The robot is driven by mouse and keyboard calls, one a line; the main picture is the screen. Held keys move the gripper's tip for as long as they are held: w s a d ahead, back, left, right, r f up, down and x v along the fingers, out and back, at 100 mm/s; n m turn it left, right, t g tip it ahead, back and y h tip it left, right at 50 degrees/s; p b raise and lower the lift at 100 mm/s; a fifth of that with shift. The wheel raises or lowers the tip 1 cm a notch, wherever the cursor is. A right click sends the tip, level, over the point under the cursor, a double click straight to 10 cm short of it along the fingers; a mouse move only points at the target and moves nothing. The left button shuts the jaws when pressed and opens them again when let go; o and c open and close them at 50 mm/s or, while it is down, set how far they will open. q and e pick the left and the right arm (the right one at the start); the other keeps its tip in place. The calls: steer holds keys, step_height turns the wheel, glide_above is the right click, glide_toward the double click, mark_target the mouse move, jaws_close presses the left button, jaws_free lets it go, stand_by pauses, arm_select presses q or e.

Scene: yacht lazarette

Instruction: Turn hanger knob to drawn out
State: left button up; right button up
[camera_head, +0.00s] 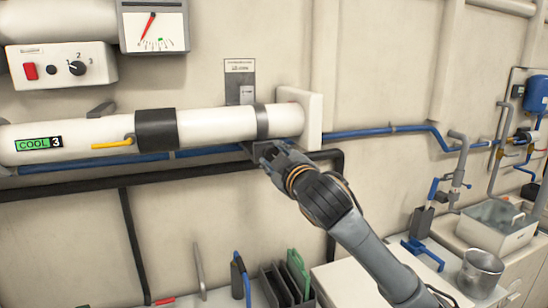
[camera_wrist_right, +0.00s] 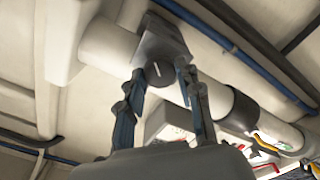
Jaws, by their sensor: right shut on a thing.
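The hanger knob (camera_wrist_right: 160,75) is a dark round knob with a pale line across its face. It sits on the underside of a grey hanger bracket (camera_wrist_right: 163,42) around the white pipe (camera_wrist_right: 108,42). My right gripper (camera_wrist_right: 161,84) has its two blue-grey fingers on either side of the knob, shut on it. In the head view my right gripper (camera_head: 268,156) reaches up under the right end of the white pipe (camera_head: 205,124), below the grey strap (camera_head: 262,121). The knob is hidden there by the gripper and bracket. My left gripper is out of view.
A blue pipe (camera_head: 385,131) and a black pipe (camera_head: 75,186) run along the wall near my right gripper. A yellow lever (camera_head: 112,144) is on the white pipe. Below are green boards (camera_head: 298,270), a metal pot (camera_head: 481,270) and a sink (camera_head: 497,226).

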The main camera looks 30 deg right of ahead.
steer(key=m, duration=0.4)
steer(key=shift+f+m+p, duration=0.1)
steer(key=shift+m+p, duration=0.2)
steer(key=shift+p, duration=0.1)
steer(key=shift+f+m+p, duration=0.1)
steer(key=shift+m+p, duration=0.55)
steer(key=shift+m, duration=1.55)
steer(key=shift+f, duration=0.1)
steer(key=o, duration=1.2)
steer(key=shift+c, duration=0.2)
steer(key=shift+r, duration=0.2)
